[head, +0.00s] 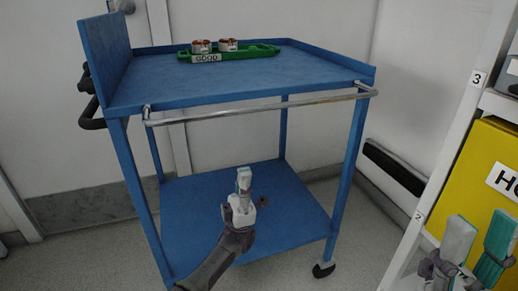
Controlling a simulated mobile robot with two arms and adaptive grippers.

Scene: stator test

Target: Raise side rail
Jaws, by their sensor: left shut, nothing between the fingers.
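A blue two-shelf cart (215,87) stands in the middle of the head view. A silver metal rail (260,108) runs along its near side, just below the top shelf's edge, held by a bracket at each end. My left gripper (243,178) is shut and empty. It points up below the rail, apart from it, with the lower shelf behind it in the picture. My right gripper (477,240) is at the lower right, fingers spread, apart from the cart and in front of the white rack.
A green tray (238,54) labelled GOOD holds copper-coloured parts (202,46) on the top shelf. The cart's left end has a tall blue panel (106,55) and black handles. The lower shelf (290,215) is largely bare. A white rack (462,120) with a yellow bin (480,165) stands at right.

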